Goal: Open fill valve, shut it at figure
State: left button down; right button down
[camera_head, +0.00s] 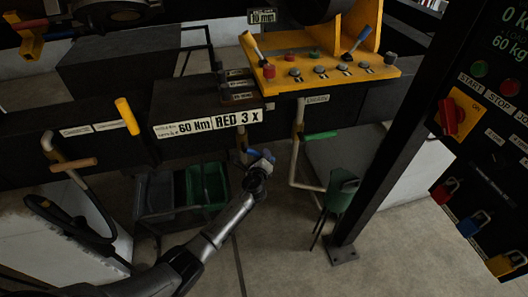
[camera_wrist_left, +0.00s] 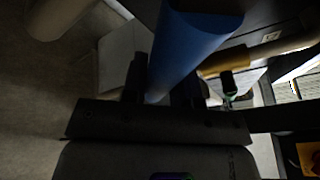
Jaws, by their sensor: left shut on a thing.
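My left gripper (camera_head: 259,164) reaches up from below to the pipework under the dark bench. It is shut on a blue lever handle (camera_head: 264,153). In the left wrist view the blue handle (camera_wrist_left: 190,45) runs between the dark fingers, with a brass-coloured pipe part (camera_wrist_left: 240,58) beside it. The gripper hides part of the lever in the head view. A display (camera_head: 512,35) at the upper right shows a 0 on top and 60 kg below; its edge is cut off. I cannot read which valve is the fill valve. My right gripper is not in view.
A green lever (camera_head: 319,136) sits on a pipe to the right. A yellow lever (camera_head: 127,116) and a tan lever (camera_head: 74,163) are at the left. Green and dark bins (camera_head: 207,184) stand below. A dark post (camera_head: 385,130) rises right of the gripper.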

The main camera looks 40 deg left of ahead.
pick_arm(q)
jog(key=shift+f, duration=0.15)
jog(key=c, duration=0.9)
grip_release()
jog(key=shift+s+d+r+p, duration=0.2)
jog(key=shift+s+d+p, duration=0.15)
jog(key=shift+s, duration=0.2)
jog(key=p+v, duration=0.2)
jog(key=v, duration=1)
jog(key=shift+s+d, duration=0.15)
jog(key=shift+s, duration=0.1)
